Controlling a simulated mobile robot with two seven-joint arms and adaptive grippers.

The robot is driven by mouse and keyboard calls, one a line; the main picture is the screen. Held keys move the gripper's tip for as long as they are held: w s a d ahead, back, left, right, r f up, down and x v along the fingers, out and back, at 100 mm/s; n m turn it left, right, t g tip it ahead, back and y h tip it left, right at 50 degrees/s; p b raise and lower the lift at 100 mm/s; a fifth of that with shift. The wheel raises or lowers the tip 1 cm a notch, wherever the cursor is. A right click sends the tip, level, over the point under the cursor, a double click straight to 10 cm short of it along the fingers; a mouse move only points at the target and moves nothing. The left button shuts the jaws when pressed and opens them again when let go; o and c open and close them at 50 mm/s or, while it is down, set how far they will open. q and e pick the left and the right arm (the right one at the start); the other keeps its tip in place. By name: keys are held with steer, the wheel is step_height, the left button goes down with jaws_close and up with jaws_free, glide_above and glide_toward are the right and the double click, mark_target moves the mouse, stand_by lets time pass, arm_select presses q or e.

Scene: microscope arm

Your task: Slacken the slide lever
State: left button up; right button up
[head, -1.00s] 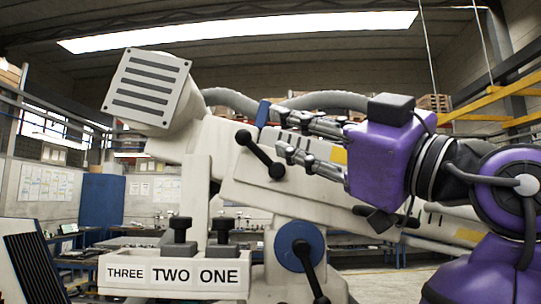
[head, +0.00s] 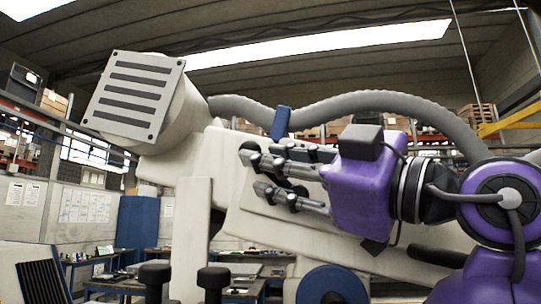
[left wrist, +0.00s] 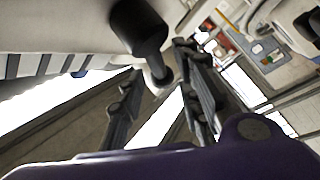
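A pale microscope arm (head: 222,158) with a slotted grey-white head (head: 137,95) fills the middle of the head view. My left gripper (head: 264,174), purple with grey fingers, is at the side of the arm. Its fingers are spread apart. In the left wrist view, a black lever (left wrist: 140,30) reaches down between my left fingers (left wrist: 160,85), close to the right one; I cannot tell whether they touch. In the head view the fingers mostly hide this lever. A blue tab (head: 280,122) stands above the fingers. My right gripper is not in view.
A blue round knob (head: 332,285) sits low on the arm, below my gripper. Two black clamp knobs (head: 213,279) stand at the bottom. A thick grey hose (head: 340,106) loops above the gripper. Benches and shelves are farther back.

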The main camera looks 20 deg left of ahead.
arm_select(q)
steer(key=shift+w+a+r, duration=0.15)
steer(key=shift+a, duration=0.3)
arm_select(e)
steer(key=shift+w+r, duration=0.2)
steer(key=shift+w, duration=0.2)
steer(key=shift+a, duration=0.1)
arm_select(q)
steer(key=shift+c, duration=0.3)
jaws_close()
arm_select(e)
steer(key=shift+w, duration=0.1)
